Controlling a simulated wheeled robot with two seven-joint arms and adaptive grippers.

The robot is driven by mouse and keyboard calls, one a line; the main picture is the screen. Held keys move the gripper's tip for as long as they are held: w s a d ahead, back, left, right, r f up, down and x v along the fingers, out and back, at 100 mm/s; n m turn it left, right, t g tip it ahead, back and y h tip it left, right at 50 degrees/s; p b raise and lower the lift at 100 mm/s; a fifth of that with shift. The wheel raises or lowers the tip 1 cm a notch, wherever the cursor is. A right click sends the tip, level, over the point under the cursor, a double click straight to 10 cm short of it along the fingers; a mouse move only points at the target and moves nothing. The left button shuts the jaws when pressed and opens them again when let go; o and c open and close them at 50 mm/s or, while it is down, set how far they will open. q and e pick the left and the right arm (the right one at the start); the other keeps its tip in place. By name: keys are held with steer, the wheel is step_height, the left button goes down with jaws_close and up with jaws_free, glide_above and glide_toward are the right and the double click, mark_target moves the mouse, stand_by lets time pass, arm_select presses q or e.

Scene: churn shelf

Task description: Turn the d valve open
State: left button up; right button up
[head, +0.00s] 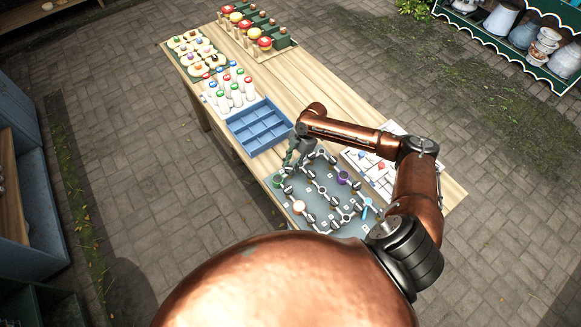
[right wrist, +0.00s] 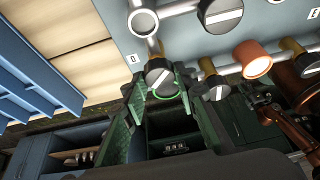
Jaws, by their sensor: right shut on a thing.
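The pipe board (head: 330,228) is a grey-blue plate with white pipes and several dark round valves with white stripes. In the right wrist view, the d valve (right wrist: 160,77) sits beside the label D (right wrist: 132,58). It is a dark knob with a white stripe slanting up to the right, roughly across the pipe above it. My right gripper (right wrist: 160,92) is shut on this knob, a green finger on each side. In the head view my right gripper (head: 293,154) is at the board's far left corner and largely hides the d valve. My left gripper is not in view.
Neighbouring valves and an orange-lit cup (right wrist: 252,60) are close on the right in the wrist view. A blue divided tray (head: 260,127) lies beyond the board. A white panel (head: 385,170) lies right of it. Bottles (head: 230,90) stand farther back.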

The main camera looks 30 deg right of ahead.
steer(key=n+b, duration=0.1)
steer(key=n, duration=0.1)
steer(key=n+g+b, duration=0.1)
steer(key=n, duration=0.1)
steer(key=shift+w+f+n+g+h, duration=0.15)
steer(key=shift+w+n+g+h, duration=0.05)
steer(key=shift+n+g+h, duration=0.1)
steer(key=n+g+h+b, duration=0.1)
steer(key=n, duration=0.3)
steer(key=shift+a+b, duration=0.1)
steer(key=shift+b, duration=0.25)
steer(key=shift+n, duration=0.3)
steer(key=o, duration=1.2)
steer(key=shift+c, duration=0.2)
steer(key=shift+r, duration=0.2)
steer(key=v, duration=1.2)
steer(key=shift+w, duration=0.25)
